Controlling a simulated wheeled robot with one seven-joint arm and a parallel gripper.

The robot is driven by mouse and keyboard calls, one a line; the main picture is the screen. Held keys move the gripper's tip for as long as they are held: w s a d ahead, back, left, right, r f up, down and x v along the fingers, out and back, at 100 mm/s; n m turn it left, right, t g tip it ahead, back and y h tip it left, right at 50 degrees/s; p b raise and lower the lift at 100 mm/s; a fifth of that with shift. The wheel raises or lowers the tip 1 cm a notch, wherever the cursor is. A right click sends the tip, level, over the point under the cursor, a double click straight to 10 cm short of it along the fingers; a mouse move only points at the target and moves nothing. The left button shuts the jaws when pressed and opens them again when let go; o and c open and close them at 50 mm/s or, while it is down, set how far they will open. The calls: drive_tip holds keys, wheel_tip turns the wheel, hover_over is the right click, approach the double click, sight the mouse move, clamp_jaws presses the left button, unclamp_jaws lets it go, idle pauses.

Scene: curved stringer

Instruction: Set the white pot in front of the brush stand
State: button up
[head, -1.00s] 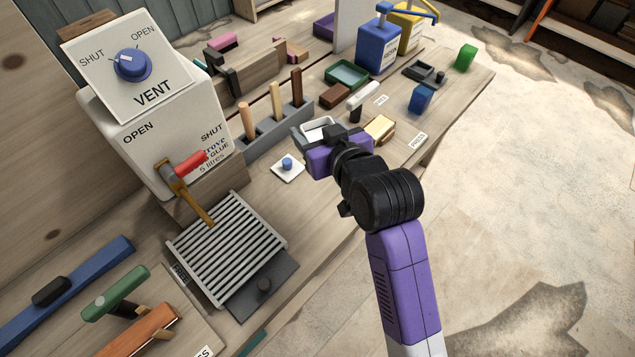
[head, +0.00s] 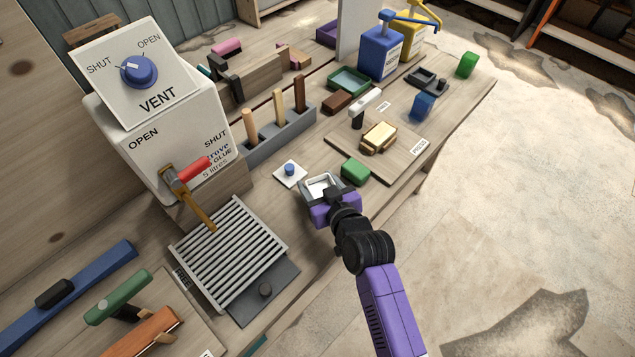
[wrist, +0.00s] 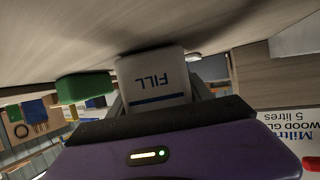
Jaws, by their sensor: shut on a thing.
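The white pot (head: 322,183) is between the fingers of my gripper (head: 325,195) near the front edge of the bench. In the wrist view the pot (wrist: 152,80) shows the word FILL and a blue line, upside down in the picture. My gripper is shut on it. I cannot tell whether its base touches the bench. The brush stand (head: 262,150) is a long grey block with several upright wooden handles. It stands behind the pot, up and left of it in the head view, with a gap between.
A small white plate with a blue knob (head: 289,169) lies left of the pot. A green block (head: 355,171) stands close on its right, also in the wrist view (wrist: 84,87). A slatted grate (head: 228,245) is at lower left, below the glue tank's tap (head: 190,175).

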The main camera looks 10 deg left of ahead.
drive_tip(key=shift+f, duration=0.15)
drive_tip(key=o, duration=1.6)
drive_tip(key=shift+r, duration=0.2)
drive_tip(key=b+v, duration=0.1)
drive_tip(key=v, duration=1.1)
drive_tip(key=shift+f, duration=0.15)
